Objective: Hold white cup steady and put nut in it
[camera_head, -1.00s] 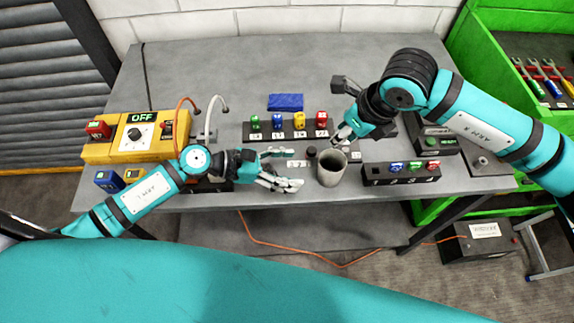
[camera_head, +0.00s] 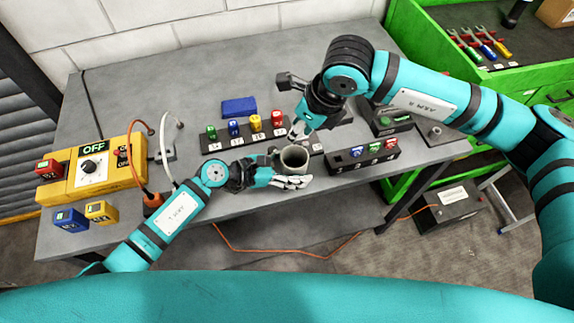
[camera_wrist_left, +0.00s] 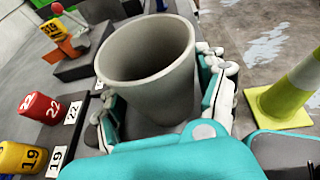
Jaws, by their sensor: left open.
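The cup (camera_head: 294,161), greyish-white, stands upright near the table's front edge. In the left wrist view the cup (camera_wrist_left: 150,85) fills the middle and its visible inner wall is bare. My left gripper (camera_head: 284,169) is open, with its fingers on either side of the cup; they also show in the left wrist view (camera_wrist_left: 165,105). I cannot tell whether they touch it. My right gripper (camera_head: 298,132) is just behind and above the cup, pointing down; its fingertips are small and partly hidden. I cannot make out a nut.
Behind is a rack (camera_head: 240,138) of coloured numbered sockets. A second black rack (camera_head: 360,163) stands right of the cup. A yellow control box (camera_head: 95,170) with cables is at the left. A blue block (camera_head: 239,107) lies behind the rack. The table's front edge is close.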

